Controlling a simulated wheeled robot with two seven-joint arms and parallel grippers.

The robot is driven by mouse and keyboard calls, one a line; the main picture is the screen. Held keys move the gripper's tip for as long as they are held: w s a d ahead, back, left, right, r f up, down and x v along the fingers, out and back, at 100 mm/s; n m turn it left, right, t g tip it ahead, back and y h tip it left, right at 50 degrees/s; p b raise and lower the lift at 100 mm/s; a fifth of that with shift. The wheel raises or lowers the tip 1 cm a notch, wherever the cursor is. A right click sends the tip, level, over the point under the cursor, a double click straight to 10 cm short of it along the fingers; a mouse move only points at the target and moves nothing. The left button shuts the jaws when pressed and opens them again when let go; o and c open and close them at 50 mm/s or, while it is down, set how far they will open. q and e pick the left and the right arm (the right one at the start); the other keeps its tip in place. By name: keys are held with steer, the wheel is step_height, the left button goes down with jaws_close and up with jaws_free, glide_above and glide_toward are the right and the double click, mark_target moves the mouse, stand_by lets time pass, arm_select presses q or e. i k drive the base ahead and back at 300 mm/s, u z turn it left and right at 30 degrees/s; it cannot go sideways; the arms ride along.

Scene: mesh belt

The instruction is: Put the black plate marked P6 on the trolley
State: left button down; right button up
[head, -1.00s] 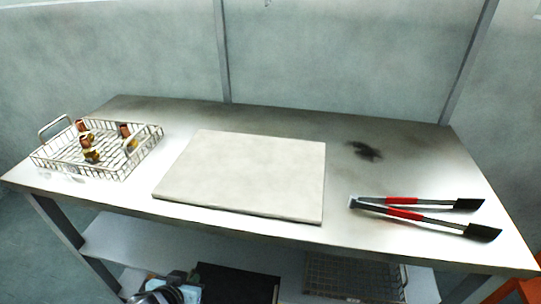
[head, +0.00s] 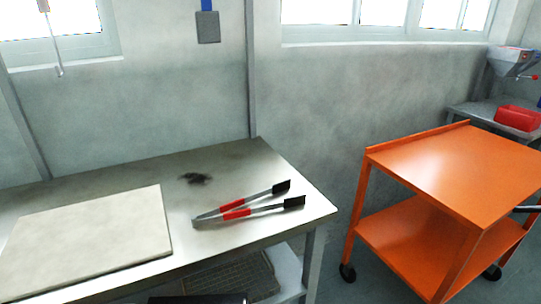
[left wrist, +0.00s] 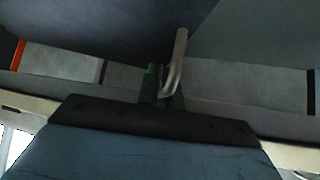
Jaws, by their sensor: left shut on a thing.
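My left gripper (left wrist: 165,85) shows in the left wrist view, shut on a dark flat panel (left wrist: 100,25) that fills the upper left there; it looks like the black plate. A black edge (head: 196,299) at the bottom of the head view seems to be the same plate. No P6 mark is legible. The orange trolley (head: 455,165) stands at the right in the head view, with a bare top and a lower shelf on wheels. My right gripper is in neither view.
A steel table (head: 120,170) at the left holds a pale board (head: 95,240) and red-handled tongs (head: 245,207). A wire rack (head: 235,275) is on its lower shelf. Floor shows between table and trolley. A red box (head: 517,118) stands on a counter behind the trolley.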

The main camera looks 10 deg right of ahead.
mark_target(441, 174)
steer(key=z, duration=2.95)
steer(key=i, duration=4.25)
steer(key=u, duration=3.05)
